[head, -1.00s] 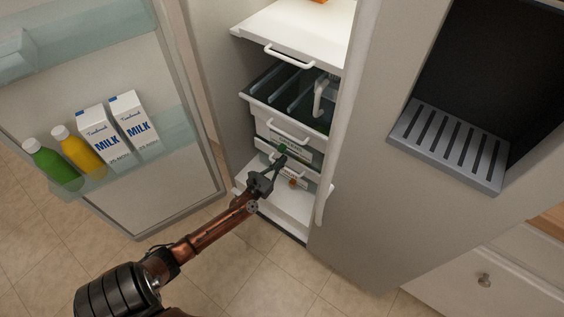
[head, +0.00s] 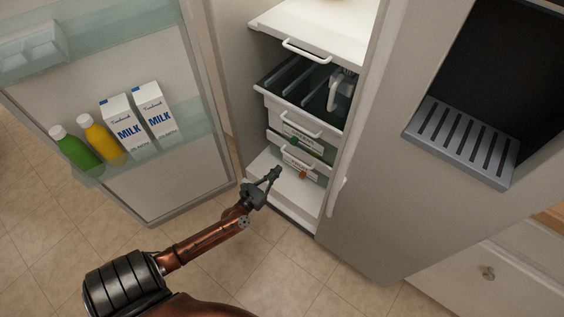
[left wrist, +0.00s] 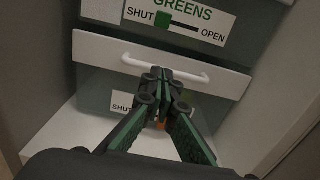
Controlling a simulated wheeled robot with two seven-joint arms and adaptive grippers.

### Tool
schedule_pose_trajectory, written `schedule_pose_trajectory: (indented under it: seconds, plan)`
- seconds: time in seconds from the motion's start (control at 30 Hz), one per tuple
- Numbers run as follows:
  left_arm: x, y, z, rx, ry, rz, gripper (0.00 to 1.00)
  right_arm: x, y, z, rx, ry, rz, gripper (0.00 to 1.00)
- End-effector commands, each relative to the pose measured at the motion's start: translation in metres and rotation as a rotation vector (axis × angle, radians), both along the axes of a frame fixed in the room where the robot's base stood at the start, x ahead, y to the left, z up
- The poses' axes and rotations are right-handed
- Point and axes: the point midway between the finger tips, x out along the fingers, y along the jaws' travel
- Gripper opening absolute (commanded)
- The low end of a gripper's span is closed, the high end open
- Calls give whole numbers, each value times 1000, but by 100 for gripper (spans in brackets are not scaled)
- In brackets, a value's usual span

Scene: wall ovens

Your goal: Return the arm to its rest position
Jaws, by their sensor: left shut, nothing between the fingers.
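My left arm (head: 205,243) reaches from the lower left toward the open fridge. Its gripper (head: 274,173) is shut and empty, in front of the lowest drawer and above the white fridge floor (head: 285,188). In the left wrist view the shut fingers (left wrist: 162,76) overlap the lower drawer's white handle (left wrist: 165,66); whether they touch it I cannot tell. The greens drawer label (left wrist: 180,22) with a green slider shows above them. A lower label with an orange slider is partly hidden by the fingers. My right gripper is not in view.
The open fridge door (head: 185,185) stands at left, with milk cartons (head: 124,121) and green and yellow bottles on its shelf. An upper drawer (head: 290,85) sticks out. The dispenser panel (head: 462,142) is at right. Tiled floor (head: 290,275) lies clear below.

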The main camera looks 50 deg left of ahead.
Motion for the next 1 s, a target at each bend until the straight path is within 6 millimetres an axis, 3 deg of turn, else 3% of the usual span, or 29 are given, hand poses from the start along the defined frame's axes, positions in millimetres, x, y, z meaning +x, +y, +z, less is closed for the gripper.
schedule_pose_trajectory:
  seconds: [0.2,0.57,0.67,0.77,0.9,1.0]
  plan:
    - [-22,-5,0,0,1,-1,0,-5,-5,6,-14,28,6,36]
    - [-27,-12,-3,26,16,-17,0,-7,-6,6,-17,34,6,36]
    - [-38,-38,-15,145,80,-83,0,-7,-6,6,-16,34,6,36]
    - [-61,-85,-34,377,181,-217,0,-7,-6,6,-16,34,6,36]
    - [-111,-158,-63,805,307,-468,0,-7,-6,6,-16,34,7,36]
    - [-152,-202,-80,1115,355,-654,0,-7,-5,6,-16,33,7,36]
